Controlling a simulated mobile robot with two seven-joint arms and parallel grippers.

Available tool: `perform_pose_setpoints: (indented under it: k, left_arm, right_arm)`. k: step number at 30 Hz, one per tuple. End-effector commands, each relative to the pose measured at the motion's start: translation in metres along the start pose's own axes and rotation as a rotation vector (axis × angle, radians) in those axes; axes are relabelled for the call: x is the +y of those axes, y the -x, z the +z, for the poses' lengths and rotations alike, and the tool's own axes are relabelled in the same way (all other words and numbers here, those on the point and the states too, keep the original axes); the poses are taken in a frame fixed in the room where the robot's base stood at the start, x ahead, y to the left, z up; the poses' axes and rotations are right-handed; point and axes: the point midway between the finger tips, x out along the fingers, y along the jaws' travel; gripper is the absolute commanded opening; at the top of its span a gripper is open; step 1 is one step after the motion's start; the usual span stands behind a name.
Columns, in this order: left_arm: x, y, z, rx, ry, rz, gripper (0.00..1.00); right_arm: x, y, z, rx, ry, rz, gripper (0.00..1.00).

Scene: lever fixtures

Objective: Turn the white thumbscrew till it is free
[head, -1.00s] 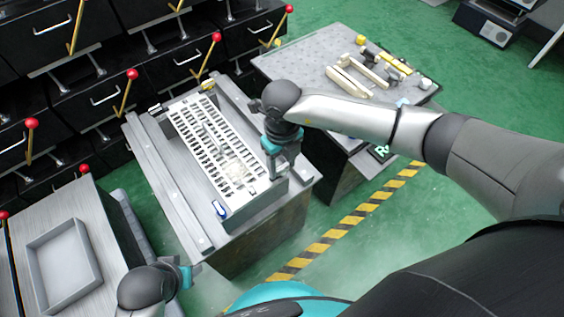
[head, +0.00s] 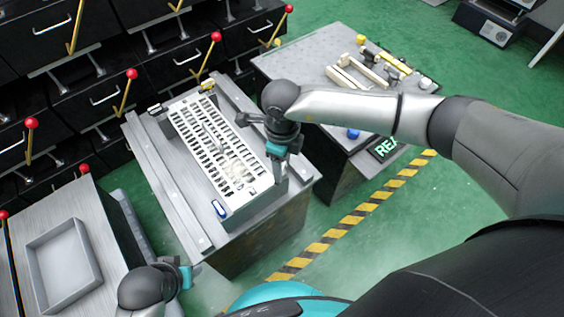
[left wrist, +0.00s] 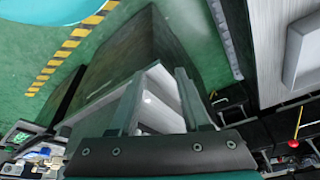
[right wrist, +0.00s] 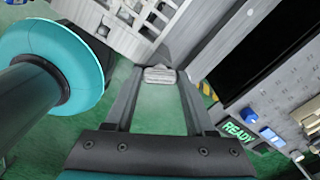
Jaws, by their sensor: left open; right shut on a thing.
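The white thumbscrew (right wrist: 160,75) shows in the right wrist view as a small pale ridged block between the two fingertips of my right gripper (right wrist: 158,82). The gripper is shut on it. In the head view my right gripper (head: 276,168) points down at the front right corner of the white slotted panel (head: 206,135); it hides the thumbscrew there. A blue thumbscrew (head: 218,208), a yellow one (head: 207,85) and a dark one with a pale edge (head: 154,108) sit near the panel's other corners. My left gripper (left wrist: 157,85) is open and empty, left of the bench's front.
The panel lies on a grey metal bench (head: 185,205). A second table (head: 300,70) behind on the right holds loose bars, small parts and a blue piece (head: 353,133). A grey tray (head: 50,283) stands at left. Drawers with red-knobbed levers (head: 132,74) line the back.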

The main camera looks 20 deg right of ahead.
Motion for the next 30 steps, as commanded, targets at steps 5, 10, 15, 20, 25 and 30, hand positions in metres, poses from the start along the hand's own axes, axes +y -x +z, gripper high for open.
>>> perform_pose_setpoints:
  k: [5, 10, 15, 20, 25, 30]
  left_arm:
    - [0.0, 0.002, -0.002, 0.004, 0.0, 0.0, 0.47]
    - [0.0, 0.008, -0.009, 0.024, 0.0, -0.001, 0.47]
    - [0.0, 0.012, -0.011, 0.027, 0.001, -0.001, 0.47]
    - [0.0, 0.017, -0.011, 0.029, 0.002, 0.0, 0.47]
    - [-0.001, 0.023, -0.015, 0.041, 0.003, -0.002, 0.47]
    - [-0.002, 0.029, -0.018, 0.05, 0.003, -0.004, 0.47]
  right_arm:
    - [-0.001, 0.001, 0.001, -0.003, 0.17, -0.002, 0.0]
    - [-0.001, 0.001, 0.001, -0.003, 0.332, -0.003, 0.0]
    - [-0.001, 0.001, 0.001, -0.004, 0.493, -0.003, 0.0]
    - [-0.001, 0.0, 0.001, -0.003, 0.641, -0.002, 0.0]
    - [-0.001, 0.0, 0.001, -0.003, 0.78, -0.003, 0.0]
    - [0.0, 0.001, 0.002, -0.004, 0.891, -0.003, 0.0]
